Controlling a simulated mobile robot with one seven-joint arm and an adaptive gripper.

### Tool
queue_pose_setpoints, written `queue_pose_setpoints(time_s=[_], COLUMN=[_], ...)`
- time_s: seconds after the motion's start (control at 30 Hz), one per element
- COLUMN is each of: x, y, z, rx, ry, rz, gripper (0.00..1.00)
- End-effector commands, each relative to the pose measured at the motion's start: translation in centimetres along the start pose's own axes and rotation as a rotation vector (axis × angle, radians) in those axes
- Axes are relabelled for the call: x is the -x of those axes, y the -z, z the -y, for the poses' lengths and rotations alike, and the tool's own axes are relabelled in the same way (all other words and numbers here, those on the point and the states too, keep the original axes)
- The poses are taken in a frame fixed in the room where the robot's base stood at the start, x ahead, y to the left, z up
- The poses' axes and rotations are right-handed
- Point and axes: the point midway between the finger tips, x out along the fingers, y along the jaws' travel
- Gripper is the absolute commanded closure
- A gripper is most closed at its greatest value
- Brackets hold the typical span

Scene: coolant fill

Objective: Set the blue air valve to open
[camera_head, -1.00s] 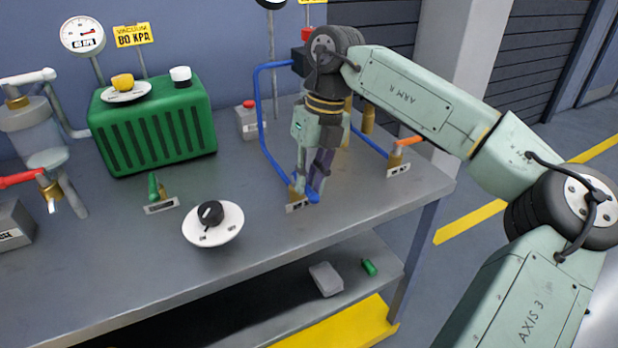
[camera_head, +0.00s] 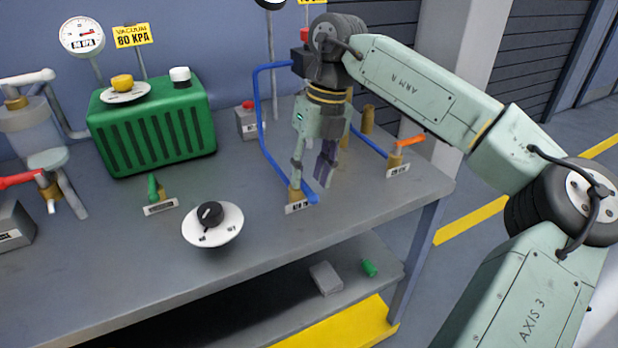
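The blue air valve has a brass body (camera_head: 296,195) with a label plate at its base, near the bench's front edge. The left finger is in front of or beside the brass body, and the right finger is above and right of the handle. Nothing shows between the fingers. I cannot tell whether a finger touches the valve.
An orange-handled valve (camera_head: 408,141) stands to the right. A black knob on a white dial (camera_head: 212,222), a green-handled valve (camera_head: 155,188) and a red-handled valve (camera_head: 25,178) are to the left. A green ribbed box (camera_head: 155,130) stands behind. The bench front (camera_head: 260,240) is clear.

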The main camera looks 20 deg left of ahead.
Motion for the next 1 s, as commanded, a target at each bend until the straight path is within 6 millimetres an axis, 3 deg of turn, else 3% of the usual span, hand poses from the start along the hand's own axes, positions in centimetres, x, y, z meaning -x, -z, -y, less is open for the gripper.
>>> queue_pose_setpoints(time_s=[0.3, 0.5, 1.0], x=[6.8, 9.6, 10.1], y=[-0.1, 0.0, -0.3], z=[0.0, 0.0, -0.4], rx=[0.000, 0.001, 0.014], ry=[0.001, 0.001, -0.016], rz=[0.003, 0.001, 0.012], gripper=[0.65, 0.65, 0.65])
